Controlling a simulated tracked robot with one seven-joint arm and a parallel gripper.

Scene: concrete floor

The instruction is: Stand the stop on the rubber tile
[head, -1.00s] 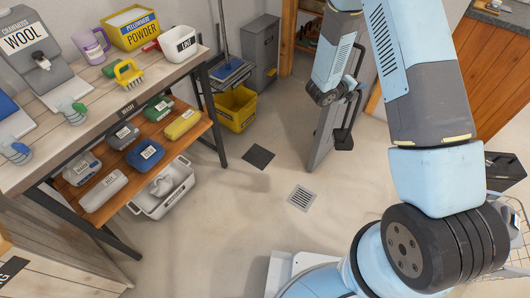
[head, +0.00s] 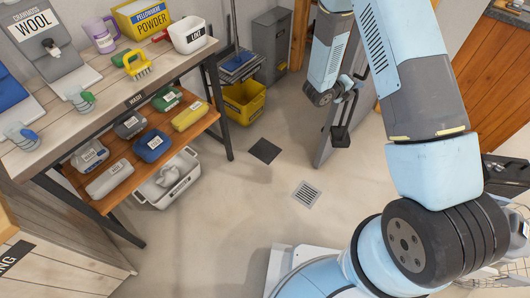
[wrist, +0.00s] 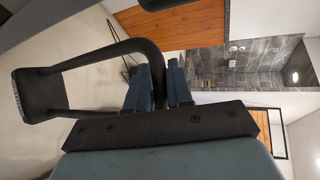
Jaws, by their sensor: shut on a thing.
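The stop is a black block (head: 340,137) with a looped bar handle. It hangs in the air in front of a grey door panel, right of the tile in the head view. My gripper (head: 350,94) is shut on the handle. In the wrist view, the blue fingers (wrist: 160,85) close around the bar, and the stop's block (wrist: 32,95) sticks out to the left. The rubber tile (head: 264,151) is a dark square flat on the floor, bare, between the workbench and the door panel. The stop is apart from it.
A yellow bucket (head: 243,102) stands behind the tile. A floor drain (head: 306,195) lies nearer me; the floor around is clear.

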